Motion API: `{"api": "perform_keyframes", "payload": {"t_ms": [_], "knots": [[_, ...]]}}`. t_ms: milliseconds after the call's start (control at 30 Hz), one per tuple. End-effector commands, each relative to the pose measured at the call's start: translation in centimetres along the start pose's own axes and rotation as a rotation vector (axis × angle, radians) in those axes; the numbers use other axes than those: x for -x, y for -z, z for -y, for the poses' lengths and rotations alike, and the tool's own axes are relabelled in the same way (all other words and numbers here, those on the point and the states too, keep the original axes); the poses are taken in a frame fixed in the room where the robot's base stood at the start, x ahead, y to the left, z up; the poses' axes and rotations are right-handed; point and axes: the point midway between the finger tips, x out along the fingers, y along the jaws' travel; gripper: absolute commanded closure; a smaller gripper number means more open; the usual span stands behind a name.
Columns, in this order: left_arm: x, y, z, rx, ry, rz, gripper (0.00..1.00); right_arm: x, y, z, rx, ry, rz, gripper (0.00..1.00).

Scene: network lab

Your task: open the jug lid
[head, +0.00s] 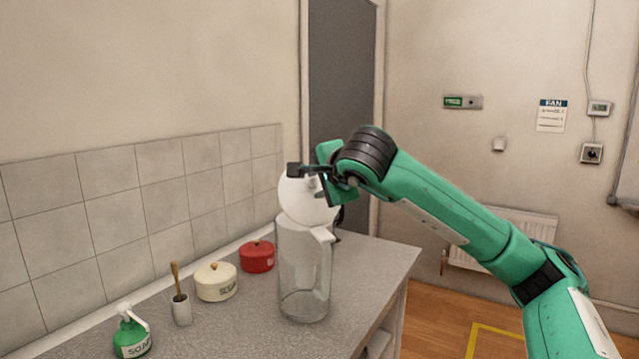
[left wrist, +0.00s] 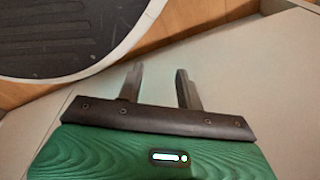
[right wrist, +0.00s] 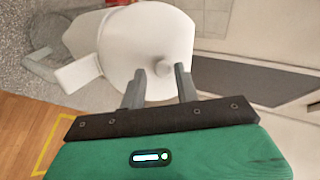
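The jug (head: 304,275) stands upright on the worktop, with a clear body, a white collar and a white handle (head: 322,234) on its right. Its round white lid (head: 296,200) is tilted up steeply above the collar, and the jug's mouth is hidden. My right gripper (head: 308,181) is at the lid's upper right. In the right wrist view the lid (right wrist: 142,45) faces me, and its small knob lies just past and between the parted fingertips (right wrist: 160,68); touch cannot be told. My left gripper (left wrist: 157,72) is open and empty, away from the jug.
A red pot (head: 257,257), a cream pot (head: 216,282), a cup with a brush (head: 181,309) and a green soap bottle (head: 132,334) stand left of the jug on the grey worktop (head: 235,334). The tiled wall is behind them. Open floor lies to the right.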

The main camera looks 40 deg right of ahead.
Motion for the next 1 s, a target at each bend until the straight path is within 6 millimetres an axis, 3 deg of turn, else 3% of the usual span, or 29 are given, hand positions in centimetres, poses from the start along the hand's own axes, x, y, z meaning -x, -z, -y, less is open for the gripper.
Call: {"api": "perform_keyframes", "payload": {"t_ms": [333,467,700,1000], "knots": [[0.0,0.0,0.0,0.000,0.000,0.001,0.64,0.1,0.0,0.0,0.000,0.001,0.000,0.58],[-0.2,-0.1,0.0,0.001,0.000,0.008,0.64,1.1,0.0,0.0,-0.001,0.001,0.000,0.58],[1.3,1.9,-0.3,0.007,-0.004,-0.004,0.64,6.1,0.0,0.0,0.000,0.006,0.000,0.58],[2.3,2.9,-0.4,0.008,-0.006,-0.006,0.64,12.1,0.0,0.0,0.000,0.003,0.001,0.58]]}}
